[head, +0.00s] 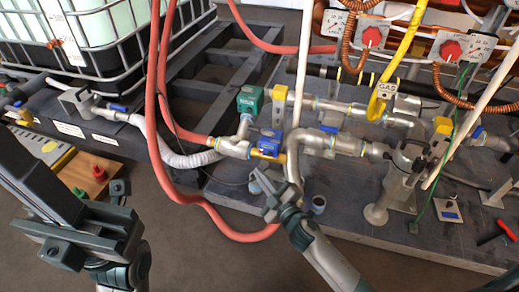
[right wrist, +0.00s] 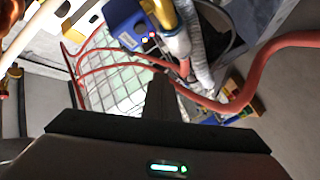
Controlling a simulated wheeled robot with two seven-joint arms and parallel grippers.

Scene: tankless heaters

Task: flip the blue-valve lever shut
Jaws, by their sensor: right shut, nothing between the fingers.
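A blue valve part (head: 269,145) sits on a yellow brass fitting in the middle of the head view. In the right wrist view, a blue body (right wrist: 125,22) beside a yellow pipe shows at the top. My right gripper (head: 263,182) is just below the blue valve in the head view, shut and empty. Its dark fingers (right wrist: 160,100) point towards the pipes in the right wrist view; contact with the lever cannot be made out. My left gripper (head: 38,185) is at the lower left, away from the pipes; its finger opening cannot be judged.
A red hose (head: 165,150) loops left of and below the valve. A teal valve (head: 249,98) and a yellow-handled pipe (head: 279,100) stand close behind. A caged tank (head: 110,35) is at the upper left. Bare floor lies in front.

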